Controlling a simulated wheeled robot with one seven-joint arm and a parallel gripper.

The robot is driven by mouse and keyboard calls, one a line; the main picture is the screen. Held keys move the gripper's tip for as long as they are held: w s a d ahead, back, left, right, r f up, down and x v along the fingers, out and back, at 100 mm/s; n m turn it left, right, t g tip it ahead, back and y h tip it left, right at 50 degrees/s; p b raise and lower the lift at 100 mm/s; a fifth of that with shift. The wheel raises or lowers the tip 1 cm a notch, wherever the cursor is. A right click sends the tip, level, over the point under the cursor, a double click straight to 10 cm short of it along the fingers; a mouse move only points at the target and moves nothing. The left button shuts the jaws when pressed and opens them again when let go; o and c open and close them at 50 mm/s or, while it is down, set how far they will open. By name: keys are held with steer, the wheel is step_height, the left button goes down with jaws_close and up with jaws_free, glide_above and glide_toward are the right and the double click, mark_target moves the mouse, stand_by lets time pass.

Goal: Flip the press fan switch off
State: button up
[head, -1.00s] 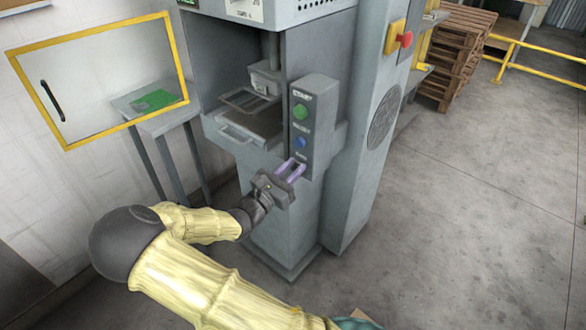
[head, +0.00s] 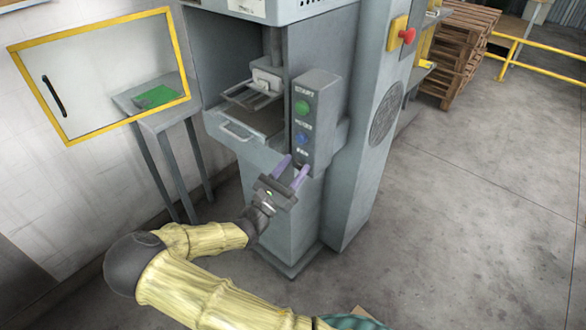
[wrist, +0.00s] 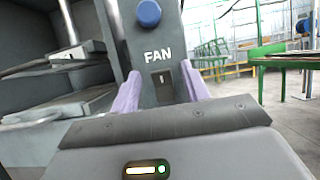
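The fan switch (wrist: 162,80) is a small dark rocker with a light mark, below the FAN label on the press's grey control panel (head: 316,130). In the wrist view it shows between the two purple fingers of my gripper (wrist: 160,72). In the head view my gripper (head: 294,166) is at the panel's lower end, with its fingers spread and nothing held between them. One finger lies to each side of the switch. I cannot tell whether either finger touches the panel. The switch itself is hard to make out in the head view.
A green button (head: 302,107) and a blue button (head: 302,138) sit above the switch. A red emergency button (head: 407,35) is on the column to the right. A yellow-framed guard door (head: 100,75) stands open at left. Concrete floor (head: 470,200) is clear at right.

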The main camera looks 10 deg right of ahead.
steer(key=b+v, duration=0.1)
steer(key=v, duration=1.6)
steer(key=shift+a+b, duration=0.2)
steer(key=shift+b, duration=0.15)
steer(key=shift+s, duration=0.1)
